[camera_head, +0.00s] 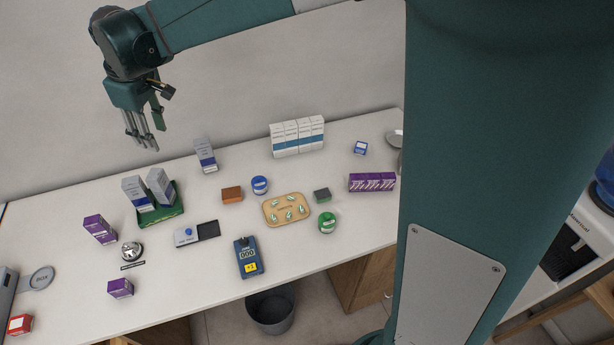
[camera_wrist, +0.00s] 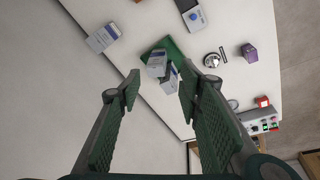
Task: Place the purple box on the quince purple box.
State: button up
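A taller purple-and-white box (camera_head: 100,229) stands at the left of the counter in the head view. A smaller purple box (camera_head: 120,288) sits near the front edge, below a bell. A row of purple boxes (camera_head: 371,182) stands at the right. The print is too small to tell which one is quince. My gripper (camera_head: 143,138) hangs above the back left of the counter, apart from every box. In the wrist view my gripper (camera_wrist: 158,86) has its fingers wide apart with nothing held. A purple box (camera_wrist: 249,52) shows at the upper right there, beside the bell.
A green tray (camera_head: 173,215) holds two grey-white boxes. The silver bell (camera_head: 132,251) stands between the two left purple boxes. A pill tray (camera_head: 286,209), a blue handheld device (camera_head: 249,257) and white boxes (camera_head: 297,137) occupy the middle. Bare counter lies around the smaller purple box.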

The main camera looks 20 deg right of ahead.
jog(key=s+d+r+m+t, duration=0.1)
jog(key=s+d+r+m, duration=0.1)
jog(key=s+d, duration=0.35)
jog(key=s+d+r+m, duration=0.1)
jog(key=s+d+m, duration=0.15)
jog(key=d, duration=0.65)
jog(key=s+d+r+m+t, duration=0.15)
jog(key=s+d, duration=0.25)
jog(key=d, duration=0.4)
jog(key=s+d+f+m+t+h, duration=0.1)
jog(key=s+d+f+m, duration=0.4)
jog(key=s+d, duration=1)
jog(key=s+f+t, duration=0.1)
jog(key=s, duration=0.1)
jog(key=shift+s+d+f, duration=0.2)
jog(key=shift+s+f, duration=0.05)
jog(key=shift+s, duration=0.05)
